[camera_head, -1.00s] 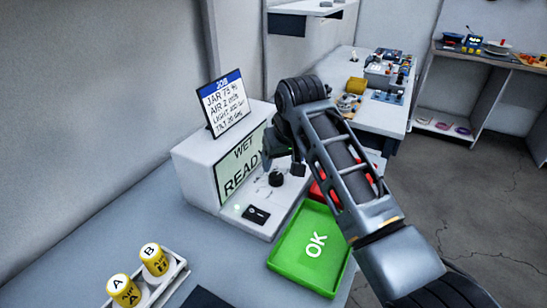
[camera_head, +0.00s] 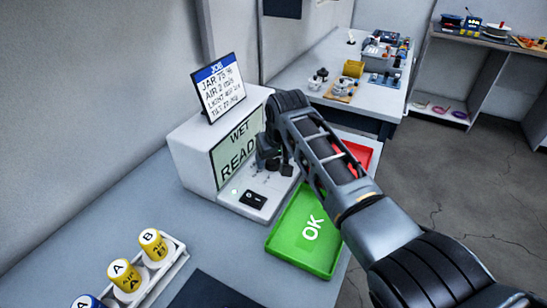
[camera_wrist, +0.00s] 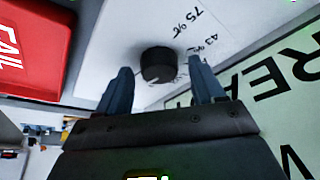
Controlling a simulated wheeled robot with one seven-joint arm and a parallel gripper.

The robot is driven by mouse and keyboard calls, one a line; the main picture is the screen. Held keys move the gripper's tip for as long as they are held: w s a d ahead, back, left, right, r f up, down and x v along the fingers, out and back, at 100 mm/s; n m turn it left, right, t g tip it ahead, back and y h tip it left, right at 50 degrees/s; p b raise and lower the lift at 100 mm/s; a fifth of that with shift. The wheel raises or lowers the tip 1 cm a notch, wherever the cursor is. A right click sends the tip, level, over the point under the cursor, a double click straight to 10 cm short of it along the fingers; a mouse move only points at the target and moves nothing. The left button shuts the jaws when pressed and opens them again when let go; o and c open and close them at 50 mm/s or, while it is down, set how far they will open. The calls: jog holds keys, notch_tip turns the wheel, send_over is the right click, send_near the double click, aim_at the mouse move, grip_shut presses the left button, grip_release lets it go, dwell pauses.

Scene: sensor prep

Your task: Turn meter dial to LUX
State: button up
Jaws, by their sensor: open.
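The meter (camera_head: 192,160) is a white box with a pale screen (camera_head: 237,155) reading WET and READY, standing on the grey bench. A black round dial (camera_wrist: 158,65) with a light pointer mark stands on its white ledge in the wrist view. The marks 75% and 43% show beside the dial; no LUX mark is readable. My gripper (camera_wrist: 158,72) is open, with one finger on each side of the dial and small gaps visible. In the head view my gripper (camera_head: 277,160) is over the ledge and mostly hides the dial.
A job card (camera_head: 218,88) stands on the meter. A small black switch (camera_head: 254,200) is on its ledge. A green OK tray (camera_head: 290,250) and a red tray (camera_head: 358,155), reading FAIL in the wrist view (camera_wrist: 35,50), lie alongside. Yellow jars (camera_head: 152,245) sit in a rack at front left.

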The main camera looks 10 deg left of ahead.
jog(key=shift+c, duration=0.3)
jog(key=c, duration=1)
